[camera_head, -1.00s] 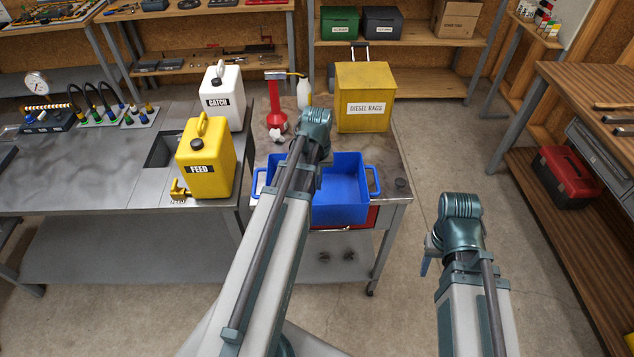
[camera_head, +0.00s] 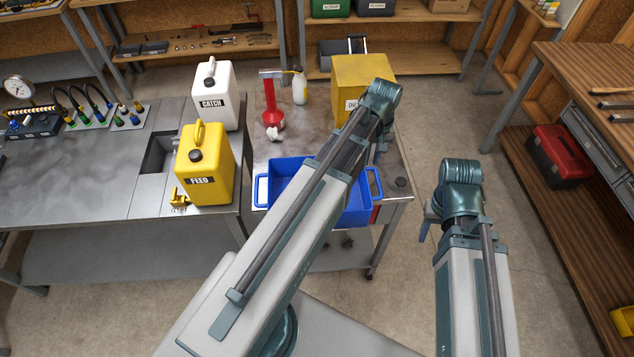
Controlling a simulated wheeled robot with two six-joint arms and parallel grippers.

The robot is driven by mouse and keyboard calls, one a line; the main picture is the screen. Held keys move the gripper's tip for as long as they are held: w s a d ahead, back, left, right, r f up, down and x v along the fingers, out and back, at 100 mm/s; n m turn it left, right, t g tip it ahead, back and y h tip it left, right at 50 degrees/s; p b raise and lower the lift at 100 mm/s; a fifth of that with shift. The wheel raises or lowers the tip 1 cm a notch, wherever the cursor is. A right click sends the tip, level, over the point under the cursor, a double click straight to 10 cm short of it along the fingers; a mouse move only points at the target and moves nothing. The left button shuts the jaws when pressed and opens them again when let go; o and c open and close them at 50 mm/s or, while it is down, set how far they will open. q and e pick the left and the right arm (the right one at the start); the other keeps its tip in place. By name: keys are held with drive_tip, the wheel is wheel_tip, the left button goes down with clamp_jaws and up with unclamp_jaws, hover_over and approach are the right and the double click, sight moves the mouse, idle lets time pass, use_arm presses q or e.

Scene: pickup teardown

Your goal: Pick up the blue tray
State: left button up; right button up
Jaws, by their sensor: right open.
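The blue tray (camera_head: 286,183) rests on top of the cart, near its front edge. It looks empty where it is visible, with a loop handle at its left and right ends. My left arm crosses over its middle and hides part of it. The left gripper is hidden behind that arm. My right arm stands to the right of the cart, apart from the tray. A small bluish part of the right gripper (camera_head: 424,228) shows at the left of that arm, open and clear of the tray.
A yellow rag box (camera_head: 358,75), a red stand (camera_head: 270,105) and a clear bottle (camera_head: 299,88) share the cart. A yellow FEED can (camera_head: 206,165) and white CATCH can (camera_head: 217,95) stand left of the tray.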

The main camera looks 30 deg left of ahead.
use_arm(q)
wheel_tip(320, 180, down, 8)
drive_tip(key=b, duration=0.8)
drive_tip(key=shift+s+d+f, duration=0.1)
drive_tip(key=shift+f, duration=0.05)
drive_tip(key=shift+f+b, duration=0.15)
drive_tip(key=shift+b, duration=0.2)
drive_tip(key=b, duration=0.5)
hover_over(363, 198)
drive_tip(key=f, duration=0.5)
drive_tip(key=shift+w+f, duration=0.15)
drive_tip(key=shift+w, duration=0.15)
clamp_jaws()
